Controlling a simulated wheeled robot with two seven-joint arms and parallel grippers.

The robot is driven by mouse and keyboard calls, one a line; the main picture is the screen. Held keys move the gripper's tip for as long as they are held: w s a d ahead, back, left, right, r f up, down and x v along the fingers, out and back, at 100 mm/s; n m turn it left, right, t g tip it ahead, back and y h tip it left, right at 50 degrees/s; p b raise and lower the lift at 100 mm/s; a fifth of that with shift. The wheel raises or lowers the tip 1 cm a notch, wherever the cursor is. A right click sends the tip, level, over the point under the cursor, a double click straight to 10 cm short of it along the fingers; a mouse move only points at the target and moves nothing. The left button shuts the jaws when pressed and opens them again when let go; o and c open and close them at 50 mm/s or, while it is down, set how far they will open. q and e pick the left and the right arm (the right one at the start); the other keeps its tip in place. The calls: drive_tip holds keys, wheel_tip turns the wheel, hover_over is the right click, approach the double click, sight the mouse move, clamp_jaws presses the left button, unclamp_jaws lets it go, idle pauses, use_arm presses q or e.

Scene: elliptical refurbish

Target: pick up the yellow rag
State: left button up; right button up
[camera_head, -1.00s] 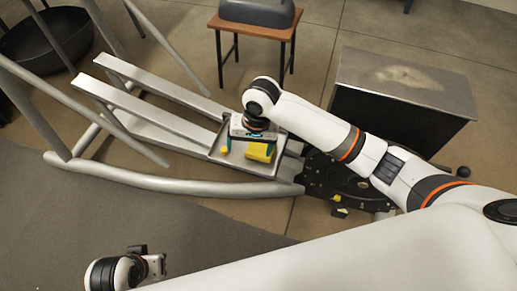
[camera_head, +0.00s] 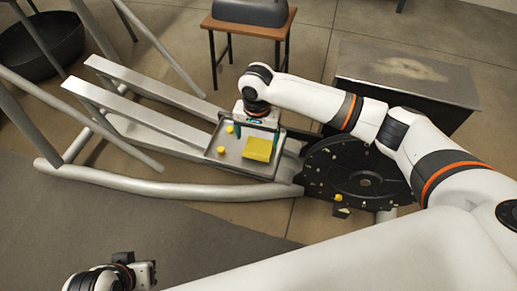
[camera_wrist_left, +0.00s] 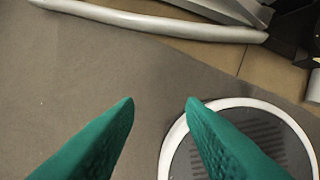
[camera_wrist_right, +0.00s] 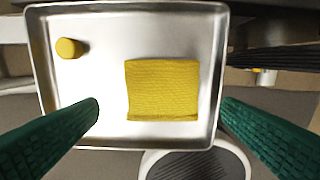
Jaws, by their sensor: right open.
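The yellow rag (camera_head: 258,148) lies folded flat in a shallow metal tray (camera_head: 231,166) on the grey frame. In the right wrist view the rag (camera_wrist_right: 162,90) sits right of the middle of the tray (camera_wrist_right: 100,115). My right gripper (camera_head: 258,130) is above the tray at the rag's far side, open and empty. In the right wrist view its two green fingers (camera_wrist_right: 160,107) stand wide apart on either side of the rag. My left gripper (camera_wrist_left: 162,103) is open and empty over the grey floor mat, far from the tray; it is at the lower left in the head view (camera_head: 146,274).
Small yellow pieces lie in the tray left of the rag; one is a yellow cylinder (camera_wrist_right: 68,48). A black round disc (camera_head: 350,165) is right of the tray. A dark box (camera_head: 405,90), a wooden stool (camera_head: 222,29) and a black bowl (camera_head: 45,45) stand behind.

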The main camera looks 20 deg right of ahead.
sight(258, 147)
wheel_tip(258, 147, down, 4)
drive_tip(key=shift+d+f+b, duration=0.1)
drive_tip(key=shift+d+b, duration=0.05)
drive_tip(key=shift+b, duration=0.7)
drive_tip(key=shift+f, duration=0.2)
use_arm(q)
drive_tip(key=w+d+r+t+h, duration=0.1)
drive_tip(key=w+d+r+t, duration=0.1)
drive_tip(key=w+t, duration=0.3)
drive_tip(key=w, duration=0.3)
drive_tip(key=shift+d+r, duration=0.35)
drive_tip(key=shift+r, duration=0.05)
use_arm(e)
drive_tip(key=c, duration=0.8)
